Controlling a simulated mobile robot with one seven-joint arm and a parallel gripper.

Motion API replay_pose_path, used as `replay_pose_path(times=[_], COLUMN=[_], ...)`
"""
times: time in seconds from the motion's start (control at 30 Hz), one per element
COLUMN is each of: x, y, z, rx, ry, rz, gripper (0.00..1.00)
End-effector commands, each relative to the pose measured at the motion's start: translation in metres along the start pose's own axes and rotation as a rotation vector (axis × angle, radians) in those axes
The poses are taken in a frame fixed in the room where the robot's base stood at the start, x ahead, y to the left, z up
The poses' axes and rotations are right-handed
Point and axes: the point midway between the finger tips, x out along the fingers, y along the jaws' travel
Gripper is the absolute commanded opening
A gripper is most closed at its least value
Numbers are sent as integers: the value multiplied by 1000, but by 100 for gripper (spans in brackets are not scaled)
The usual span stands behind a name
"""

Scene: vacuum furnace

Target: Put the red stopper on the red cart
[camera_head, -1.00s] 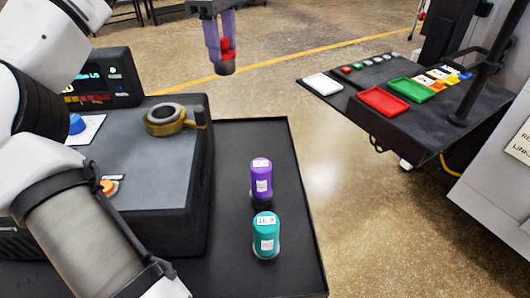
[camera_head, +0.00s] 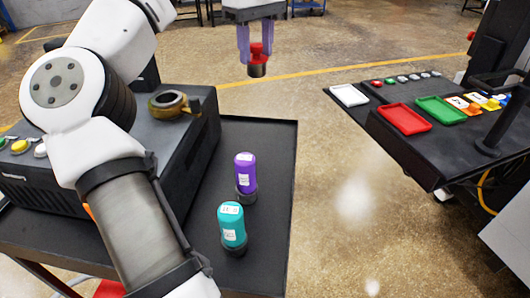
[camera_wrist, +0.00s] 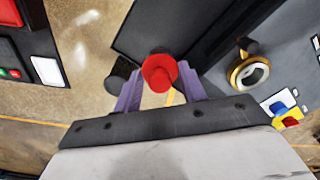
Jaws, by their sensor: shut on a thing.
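The red stopper (camera_head: 257,51), a red knob with a dark lower end, hangs upright from my gripper (camera_head: 256,46) at the top middle of the head view. My gripper's two purple fingers are shut on it, high in front of the bare floor. In the wrist view the red stopper (camera_wrist: 158,72) shows end-on between the fingertips of my gripper (camera_wrist: 160,88). I see no whole red cart that I can name for sure. A flat red tray (camera_head: 404,119) lies on the dark bench at the right, well away from my gripper. A red part (camera_head: 110,290) shows at the bottom left, mostly hidden.
The dark bench (camera_head: 455,160) also carries a white tray (camera_head: 349,95), a green tray (camera_head: 441,110) and several small pieces. A purple bottle (camera_head: 245,173) and a teal bottle (camera_head: 232,225) stand on the black table (camera_head: 268,255). A brass ring (camera_head: 169,103) sits on the machine. Open floor separates table and bench.

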Motion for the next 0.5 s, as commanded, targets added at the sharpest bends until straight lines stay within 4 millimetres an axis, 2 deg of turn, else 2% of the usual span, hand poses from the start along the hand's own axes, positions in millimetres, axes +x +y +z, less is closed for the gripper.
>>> replay_pose_path(times=[0.13, 0.23, 0.37, 0.5], x=[3, 14, 43, 80], y=[1, 1, 0, 0], z=[-2, -2, -2, -2], rx=[18, 23, 23, 23], ry=[1, -1, -1, -2], rz=[-1, -3, -4, -4], gripper=[14, 14, 14, 14])
